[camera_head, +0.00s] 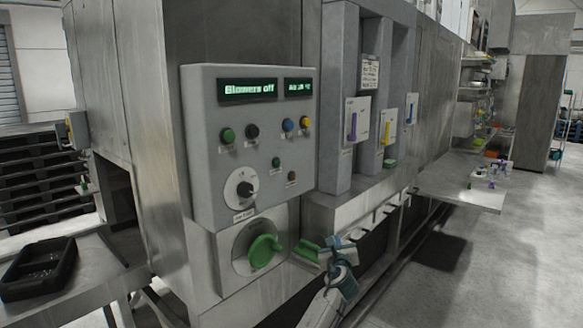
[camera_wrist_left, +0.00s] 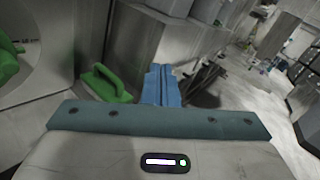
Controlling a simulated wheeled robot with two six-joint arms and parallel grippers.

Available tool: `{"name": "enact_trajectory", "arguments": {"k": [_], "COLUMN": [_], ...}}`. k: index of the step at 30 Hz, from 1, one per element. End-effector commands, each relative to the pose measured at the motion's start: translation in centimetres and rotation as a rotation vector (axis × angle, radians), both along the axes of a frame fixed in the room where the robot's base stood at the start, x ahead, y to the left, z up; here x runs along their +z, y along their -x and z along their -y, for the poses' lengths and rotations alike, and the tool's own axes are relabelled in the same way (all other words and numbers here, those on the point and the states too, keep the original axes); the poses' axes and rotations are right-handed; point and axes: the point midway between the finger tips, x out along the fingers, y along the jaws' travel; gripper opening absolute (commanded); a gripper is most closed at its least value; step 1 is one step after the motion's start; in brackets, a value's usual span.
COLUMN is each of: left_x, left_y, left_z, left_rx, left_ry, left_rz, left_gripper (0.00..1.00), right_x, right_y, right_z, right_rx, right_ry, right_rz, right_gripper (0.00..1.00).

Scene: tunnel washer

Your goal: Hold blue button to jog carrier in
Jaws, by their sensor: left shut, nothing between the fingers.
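The blue button (camera_head: 289,125) is on the upper right of a grey control panel (camera_head: 205,150), just left of a yellow button (camera_head: 306,122). Nothing covers it in the head view. My left gripper (camera_head: 333,241) is well below and to the right of the blue button, apart from it, in front of the machine's lower part. Its blue fingers (camera_wrist_left: 161,84) are together and empty in the left wrist view. The blue button does not show in the wrist view. I cannot make out a carrier. My right gripper is out of view.
The panel also has a green button (camera_head: 228,135), a black button (camera_head: 252,131), a dial (camera_head: 241,189) and a display reading "Blowers off" (camera_head: 248,89). A green rotary handle (camera_head: 263,251) and a green grip (camera_head: 306,251) are left of my gripper. Open floor (camera_head: 480,265) is at right.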

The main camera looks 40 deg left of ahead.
Motion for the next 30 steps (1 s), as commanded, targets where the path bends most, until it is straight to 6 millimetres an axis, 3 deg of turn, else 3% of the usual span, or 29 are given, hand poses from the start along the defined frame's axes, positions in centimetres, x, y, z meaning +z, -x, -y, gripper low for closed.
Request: {"name": "enact_trajectory", "arguments": {"k": [1, 9, 12, 15, 18, 21, 30], "left_x": [4.3, 22.5, 27.6, 31.2, 33.4, 34.3, 34.4], "left_y": [-0.3, 1.3, 2.6, 3.8, 4.6, 5.0, 5.0], "left_z": [-0.3, -1.5, -1.8, -2.0, -2.1, -2.1, -2.1], "left_rx": [0.021, 0.198, 0.271, 0.330, 0.370, 0.388, 0.391], "left_ry": [-0.071, -0.443, -0.540, -0.608, -0.648, -0.667, -0.669], "left_rz": [0.020, 0.062, 0.066, 0.065, 0.064, 0.061, 0.060], "left_gripper": [0.00, 0.00, 0.00, 0.00, 0.00, 0.00, 0.00], "right_x": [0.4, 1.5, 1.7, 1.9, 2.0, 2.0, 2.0], "right_y": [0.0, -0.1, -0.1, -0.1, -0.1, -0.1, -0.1], "right_z": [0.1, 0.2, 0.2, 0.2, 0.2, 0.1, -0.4], "right_rx": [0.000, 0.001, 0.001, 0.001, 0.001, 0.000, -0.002], "right_ry": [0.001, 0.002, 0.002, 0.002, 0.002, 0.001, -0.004], "right_rz": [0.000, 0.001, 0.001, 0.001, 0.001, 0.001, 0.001], "right_gripper": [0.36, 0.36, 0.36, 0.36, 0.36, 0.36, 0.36]}}
